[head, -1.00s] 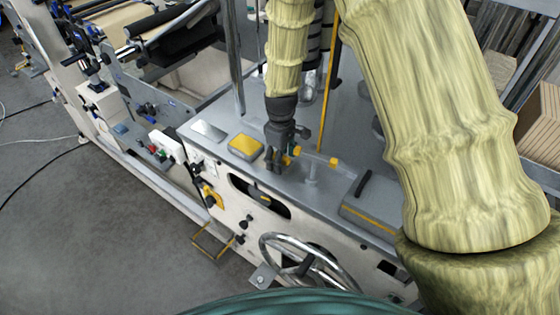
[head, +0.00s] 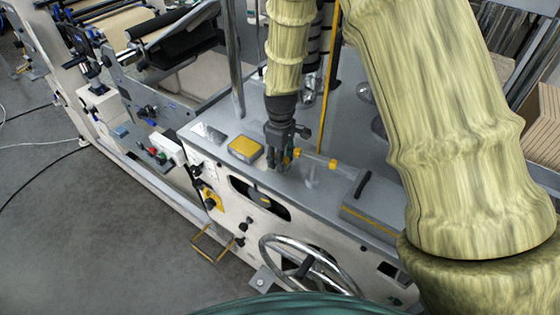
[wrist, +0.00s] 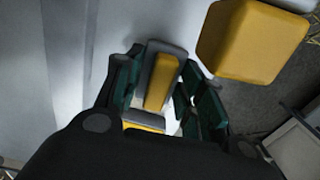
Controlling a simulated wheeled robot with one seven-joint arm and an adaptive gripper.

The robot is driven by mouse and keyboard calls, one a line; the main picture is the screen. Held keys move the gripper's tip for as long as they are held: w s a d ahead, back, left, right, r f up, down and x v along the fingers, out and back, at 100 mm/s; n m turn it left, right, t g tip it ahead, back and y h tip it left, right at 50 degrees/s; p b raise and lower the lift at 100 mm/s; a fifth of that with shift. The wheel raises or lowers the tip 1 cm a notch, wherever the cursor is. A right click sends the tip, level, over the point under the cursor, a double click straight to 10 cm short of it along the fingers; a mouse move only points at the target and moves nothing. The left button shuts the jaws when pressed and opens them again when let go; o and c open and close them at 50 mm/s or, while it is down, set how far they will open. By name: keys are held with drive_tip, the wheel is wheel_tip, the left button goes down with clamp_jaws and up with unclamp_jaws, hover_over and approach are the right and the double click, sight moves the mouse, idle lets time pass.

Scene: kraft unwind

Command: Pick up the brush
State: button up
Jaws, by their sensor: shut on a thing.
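My gripper (head: 276,164) points down over the front edge of the grey machine top, in the head view. In the wrist view, its dark green finger pads (wrist: 158,92) stand on both sides of a grey and yellow piece, which I take to be the brush (wrist: 160,80). The gripper is shut on it. The lower part of the brush is hidden behind the gripper body. In the head view the fingers cover most of it, and I cannot tell whether it touches the machine top.
A yellow-topped block (head: 244,148) lies left of my gripper; it shows in the wrist view too (wrist: 250,40). A grey box with a black handle (head: 372,212) sits further right. A handwheel (head: 308,265) is below.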

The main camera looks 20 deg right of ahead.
drive_tip(key=shift+r, duration=0.4)
drive_tip(key=shift+r+b, duration=0.8)
drive_tip(key=shift+r, duration=0.15)
drive_tip(key=s+a+r+b, duration=0.1)
drive_tip(key=s+a+b, duration=0.4)
drive_tip(key=s+a, duration=0.5)
drive_tip(key=shift+a+r, duration=0.35)
drive_tip(key=shift+a, duration=0.9)
drive_tip(key=o, duration=0.5)
drive_tip(key=shift+c, duration=0.2)
drive_tip(key=c, duration=0.3)
